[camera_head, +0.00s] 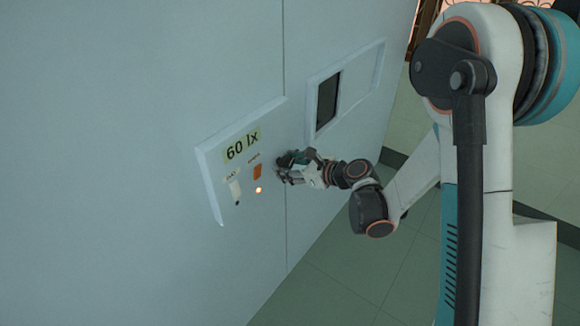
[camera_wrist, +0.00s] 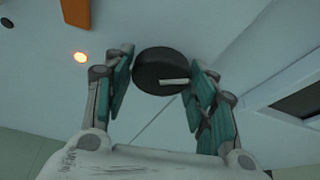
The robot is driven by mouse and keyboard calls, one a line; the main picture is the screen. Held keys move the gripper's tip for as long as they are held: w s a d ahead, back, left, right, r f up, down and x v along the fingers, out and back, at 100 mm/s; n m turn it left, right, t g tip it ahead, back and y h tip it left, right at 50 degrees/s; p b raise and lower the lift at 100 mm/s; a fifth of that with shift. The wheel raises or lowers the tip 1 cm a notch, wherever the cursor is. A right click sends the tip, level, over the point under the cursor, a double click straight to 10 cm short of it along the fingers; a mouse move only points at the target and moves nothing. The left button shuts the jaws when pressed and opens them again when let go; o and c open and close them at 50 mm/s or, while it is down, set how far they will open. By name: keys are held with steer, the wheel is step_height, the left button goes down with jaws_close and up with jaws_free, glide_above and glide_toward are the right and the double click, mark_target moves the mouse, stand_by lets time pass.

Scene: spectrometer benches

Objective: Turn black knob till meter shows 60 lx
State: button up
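The meter display (camera_head: 242,146) on the wall panel reads 60 lx. The black knob (camera_wrist: 160,72) shows in the wrist view as a round dark disc with a white pointer line on its face, pointing right. My gripper (camera_wrist: 163,68) has one finger on each side of the knob, and both fingertips lie close against its rim. In the head view my gripper (camera_head: 281,168) is at the right part of the panel and hides most of the knob.
The panel (camera_head: 211,184) also carries an orange square (camera_head: 257,172), a glowing orange lamp (camera_head: 259,190) and a pale switch plate (camera_head: 235,189). A second framed panel with a dark window (camera_head: 328,101) is to the right. Floor is open below my arm.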

steer(key=shift+o, duration=0.8)
steer(key=shift+d, duration=0.1)
steer(key=v, duration=1.2)
